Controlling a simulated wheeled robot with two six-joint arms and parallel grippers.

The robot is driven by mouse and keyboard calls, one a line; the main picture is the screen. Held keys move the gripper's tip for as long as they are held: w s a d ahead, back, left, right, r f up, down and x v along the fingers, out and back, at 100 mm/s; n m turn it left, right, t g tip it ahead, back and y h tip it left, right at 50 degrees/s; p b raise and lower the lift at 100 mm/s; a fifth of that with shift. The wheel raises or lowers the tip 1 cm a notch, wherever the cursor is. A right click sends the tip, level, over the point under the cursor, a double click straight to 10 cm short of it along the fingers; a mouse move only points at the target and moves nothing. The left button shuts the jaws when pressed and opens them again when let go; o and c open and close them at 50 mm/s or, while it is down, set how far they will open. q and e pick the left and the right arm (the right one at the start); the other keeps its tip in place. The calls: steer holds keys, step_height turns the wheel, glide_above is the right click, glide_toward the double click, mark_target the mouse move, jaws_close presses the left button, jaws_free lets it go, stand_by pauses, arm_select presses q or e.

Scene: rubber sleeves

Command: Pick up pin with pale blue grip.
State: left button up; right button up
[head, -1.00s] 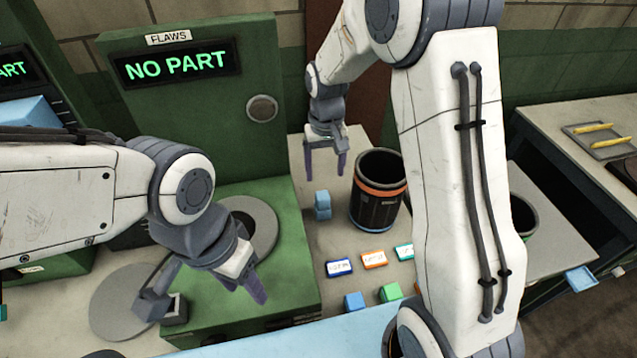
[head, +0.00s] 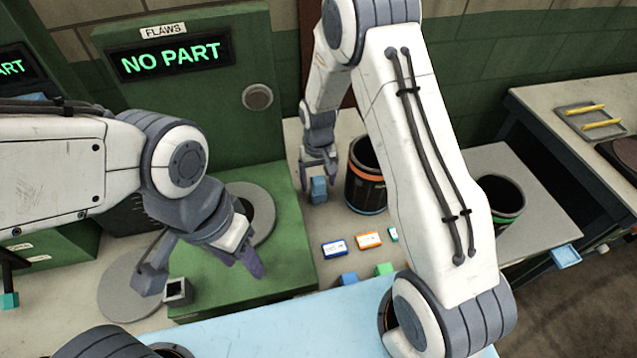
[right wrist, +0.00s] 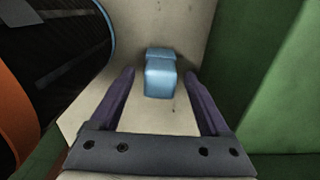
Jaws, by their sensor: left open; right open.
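The pale blue grip of the pin (head: 319,189) stands on the grey bench top between the green machine and a black bin. It also shows in the right wrist view (right wrist: 160,76), ahead of and between the two purple fingers. The pin's shaft is not visible. My right gripper (head: 318,182) is open, with its fingers down around or just above the grip; no contact shows. In the right wrist view the right gripper (right wrist: 165,95) has clear gaps on both sides of the grip. My left gripper (head: 250,262) is open and empty over the green machine's base.
A black bin with an orange band (head: 366,180) stands close right of the grip. The green machine (head: 200,110) reading "NO PART" stands left. Small labels (head: 334,248) and coloured blocks (head: 384,269) lie nearer. A green-banded bin (head: 500,200) stands further right.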

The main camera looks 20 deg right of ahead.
mark_target(318, 179)
jaws_close()
steer(key=shift+r, duration=0.55)
step_height(318, 179, up, 8)
steer(key=shift+f+b, duration=0.2)
steer(key=shift+b, duration=1)
steer(key=shift+r, duration=0.7)
